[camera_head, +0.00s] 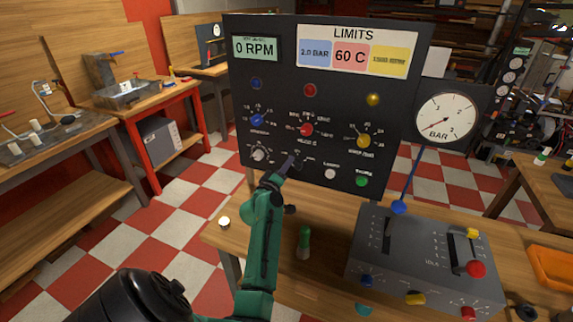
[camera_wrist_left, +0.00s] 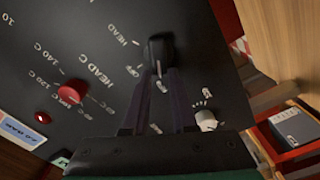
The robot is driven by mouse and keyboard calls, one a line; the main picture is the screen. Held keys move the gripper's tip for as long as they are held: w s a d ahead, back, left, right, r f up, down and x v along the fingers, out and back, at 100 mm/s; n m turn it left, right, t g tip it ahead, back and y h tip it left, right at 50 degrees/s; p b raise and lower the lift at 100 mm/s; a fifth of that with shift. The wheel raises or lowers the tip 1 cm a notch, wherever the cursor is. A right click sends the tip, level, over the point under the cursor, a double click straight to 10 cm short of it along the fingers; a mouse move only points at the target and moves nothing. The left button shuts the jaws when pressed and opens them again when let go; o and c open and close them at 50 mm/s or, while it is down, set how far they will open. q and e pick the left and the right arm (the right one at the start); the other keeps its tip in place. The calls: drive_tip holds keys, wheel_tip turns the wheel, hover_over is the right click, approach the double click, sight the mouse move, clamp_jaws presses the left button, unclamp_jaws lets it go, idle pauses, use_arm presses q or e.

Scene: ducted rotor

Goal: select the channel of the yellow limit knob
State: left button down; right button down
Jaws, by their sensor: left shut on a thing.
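A black control panel (camera_head: 275,95) stands upright on the bench. The yellow knob (camera_head: 364,141) is at its right, below a yellow lamp (camera_head: 374,99). A small black selector knob (camera_wrist_left: 160,47) sits low on the panel, with printed labels around it that are partly hard to read. My left gripper (camera_head: 293,160) is shut on this selector knob. In the left wrist view its two fingers (camera_wrist_left: 160,72) lie on either side of the knob. In the head view the gripper mostly hides the knob. My right gripper is not in view.
The red knob (camera_head: 306,129), blue knob (camera_head: 257,120) and white knob (camera_head: 259,155) are near the left gripper. White (camera_head: 330,173) and green (camera_head: 362,181) buttons lie to its right. A grey lever box (camera_head: 365,240) and a green-topped object (camera_head: 304,240) stand on the bench.

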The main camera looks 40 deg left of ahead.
use_arm(q)
drive_tip(key=shift+w+d, duration=0.1)
idle(0.3)
drive_tip(key=c, duration=0.9)
unclamp_jaws()
drive_tip(key=shift+o, duration=0.9)
drive_tip(key=shift+w, duration=0.1)
drive_tip(key=shift+w+f, duration=0.1)
drive_tip(key=p+v, duration=0.1)
drive_tip(key=v, duration=1.3)
drive_tip(key=shift+s, duration=0.3)
drive_tip(key=shift+d, duration=0.15)
